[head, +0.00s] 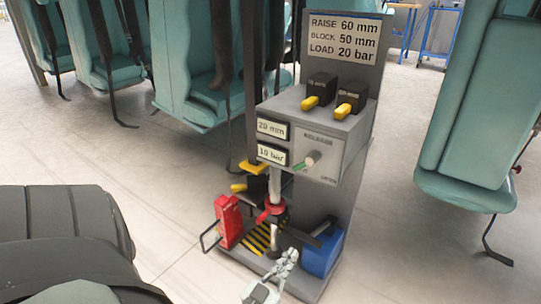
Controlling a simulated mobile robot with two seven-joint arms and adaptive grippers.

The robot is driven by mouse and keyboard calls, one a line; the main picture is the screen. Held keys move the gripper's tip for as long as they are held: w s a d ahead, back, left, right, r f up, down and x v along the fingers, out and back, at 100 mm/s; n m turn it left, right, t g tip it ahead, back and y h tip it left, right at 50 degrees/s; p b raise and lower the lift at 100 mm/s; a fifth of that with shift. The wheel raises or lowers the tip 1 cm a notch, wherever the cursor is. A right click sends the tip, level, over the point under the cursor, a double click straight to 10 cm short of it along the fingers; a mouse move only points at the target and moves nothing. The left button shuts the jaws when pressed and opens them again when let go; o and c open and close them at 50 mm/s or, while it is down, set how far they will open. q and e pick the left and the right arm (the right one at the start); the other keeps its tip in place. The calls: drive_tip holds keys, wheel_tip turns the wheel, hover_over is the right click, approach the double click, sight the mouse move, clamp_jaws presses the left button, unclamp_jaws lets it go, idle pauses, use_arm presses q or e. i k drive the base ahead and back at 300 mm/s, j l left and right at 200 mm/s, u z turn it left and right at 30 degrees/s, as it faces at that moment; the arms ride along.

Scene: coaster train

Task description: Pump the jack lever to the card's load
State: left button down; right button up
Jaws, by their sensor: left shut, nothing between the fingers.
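The card (344,38) reads RAISE 60 mm, BLOCK 50 mm, LOAD 20 bar. Below it, one display (272,129) reads 20 mm and another (271,155) appears to read 10 bar. The jack (275,190) is a silver post with a red collar (271,211) over a yellow-and-black striped base. Yellow-ended handles (239,187) stick out to its left; I cannot tell which one is the jack lever. My left gripper (288,258) is shut and empty, low in front of the jack base, apart from the handles. My right gripper is not in view.
Teal seats (478,110) with hanging straps surround the stand. Floor at right is clear.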

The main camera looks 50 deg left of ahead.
sight(319, 230)
drive_tip(key=i+l+u, duration=0.15)
drive_tip(key=u, duration=0.2)
drive_tip(key=i+l+u, duration=0.2)
drive_tip(key=u, duration=0.2)
drive_tip(key=i+l+u, duration=0.15)
drive_tip(key=u, duration=0.2)
drive_tip(key=l, duration=0.1)
